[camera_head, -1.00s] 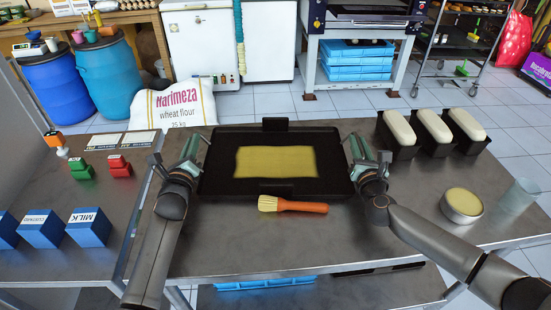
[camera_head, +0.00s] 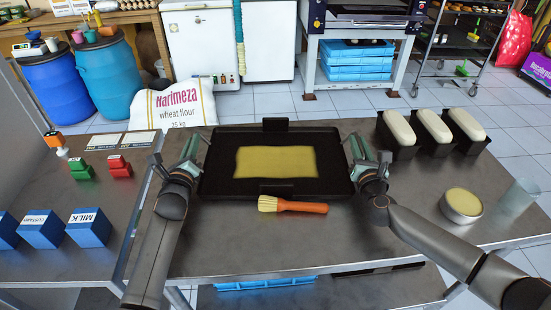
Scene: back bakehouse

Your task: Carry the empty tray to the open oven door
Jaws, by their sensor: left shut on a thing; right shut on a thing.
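The black tray (camera_head: 222,150) lies on the steel table in the middle of the view. A flat yellow sheet (camera_head: 276,162) lies on its bottom, and dark blocks stand at its far and near edges. My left gripper (camera_head: 198,148) is shut on the tray's left rim. My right gripper (camera_head: 355,150) is shut on the tray's right rim. The oven (camera_head: 365,18) stands at the back, cut off by the top edge of the view. Whether its door is open cannot be told.
A brush (camera_head: 292,205) lies just in front of the tray. Several dough-filled tins (camera_head: 397,135), a round tin (camera_head: 462,204) and a clear cup (camera_head: 520,195) stand on the right. Blue boxes (camera_head: 88,228) stand on the left table. A flour sack (camera_head: 172,104) and tiled floor lie beyond.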

